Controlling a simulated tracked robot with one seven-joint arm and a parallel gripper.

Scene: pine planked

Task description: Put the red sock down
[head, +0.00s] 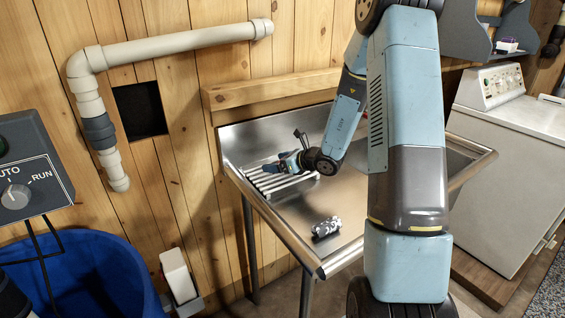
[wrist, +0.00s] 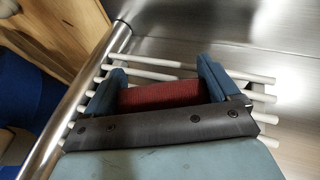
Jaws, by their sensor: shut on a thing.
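My gripper (wrist: 163,91) is shut on the red sock (wrist: 165,95), whose ribbed dark red cloth shows between the two blue fingers in the wrist view. The gripper and sock are over a rack of white rods (wrist: 252,77); I cannot tell whether the sock touches the rods. In the head view my gripper (head: 283,163) is at the rack (head: 275,182) on the left part of the steel sink counter (head: 285,215). The sock is not clearly visible there.
A dark patterned roll (head: 326,228) lies on the counter's front part. Bare steel lies between it and the rack. A blue bin (head: 90,270) stands at the lower left and a white washer (head: 510,150) at the right. The plank wall (head: 215,75) rises behind.

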